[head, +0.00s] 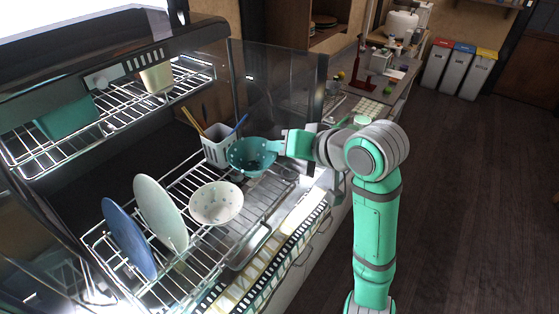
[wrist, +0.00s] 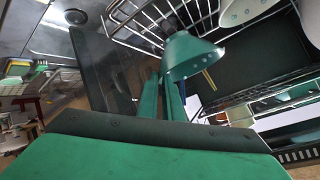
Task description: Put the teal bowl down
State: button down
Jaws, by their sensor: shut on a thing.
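The teal bowl (head: 250,155) is at the end of my gripper (head: 279,147) in the head view, over the right end of the wire dish rack (head: 185,248). My gripper is shut on the bowl's right rim. In the wrist view the bowl (wrist: 190,54) shows beyond my gripper's fingers (wrist: 163,98), near the rack's wires. I cannot tell whether the bowl's base touches the rack.
A white utensil holder (head: 217,150) stands just left of the bowl. A speckled white bowl (head: 216,203), a pale plate (head: 160,212) and a blue plate (head: 128,238) are in the rack. A clear panel (head: 275,85) stands behind.

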jog(key=shift+f, duration=2.15)
jog(key=c, duration=2.2)
grip_release()
jog(key=shift+s, duration=0.1)
jog(key=v, duration=1.2)
jog(key=shift+d, duration=0.1)
